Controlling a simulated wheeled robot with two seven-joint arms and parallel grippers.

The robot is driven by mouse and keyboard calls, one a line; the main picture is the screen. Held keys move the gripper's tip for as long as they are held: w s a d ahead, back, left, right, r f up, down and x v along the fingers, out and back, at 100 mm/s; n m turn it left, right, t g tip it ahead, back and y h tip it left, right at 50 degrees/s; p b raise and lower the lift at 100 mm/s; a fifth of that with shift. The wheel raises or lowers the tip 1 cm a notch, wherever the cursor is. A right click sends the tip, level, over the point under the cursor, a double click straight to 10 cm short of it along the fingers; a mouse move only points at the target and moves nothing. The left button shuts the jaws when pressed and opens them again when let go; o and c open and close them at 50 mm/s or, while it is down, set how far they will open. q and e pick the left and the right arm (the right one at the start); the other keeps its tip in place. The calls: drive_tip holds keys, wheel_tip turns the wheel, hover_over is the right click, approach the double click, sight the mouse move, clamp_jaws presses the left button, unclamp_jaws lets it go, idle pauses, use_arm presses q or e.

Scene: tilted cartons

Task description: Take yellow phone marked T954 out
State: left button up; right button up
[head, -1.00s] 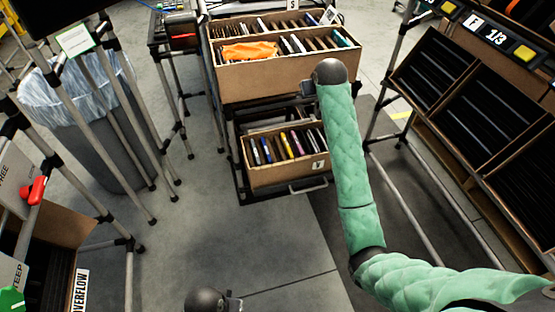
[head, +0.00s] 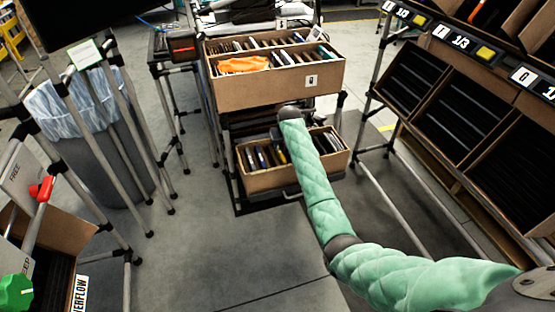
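The lower tilted carton (head: 266,181) stands on a pulled-out shelf below a larger carton and holds a row of upright phones. A yellow phone (head: 281,156) stands in its middle, partly hidden by my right arm; its marking is too small to read. My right gripper (head: 275,132) hangs over the lower carton's back part, just above the phones. Its fingers are small, dark and partly hidden by the wrist, so I cannot tell whether it is open. My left gripper is out of view.
The upper carton (head: 270,93) overhangs close behind the lower one and holds phones and an orange cloth (head: 243,65). A rack of dark bins (head: 457,106) stands at right, a lined waste bin (head: 100,140) at left. The floor in front is clear.

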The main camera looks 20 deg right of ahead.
sight(280, 151)
drive_tip(key=shift+x, duration=3.8)
drive_tip(key=shift+d, duration=0.1)
clamp_jaws()
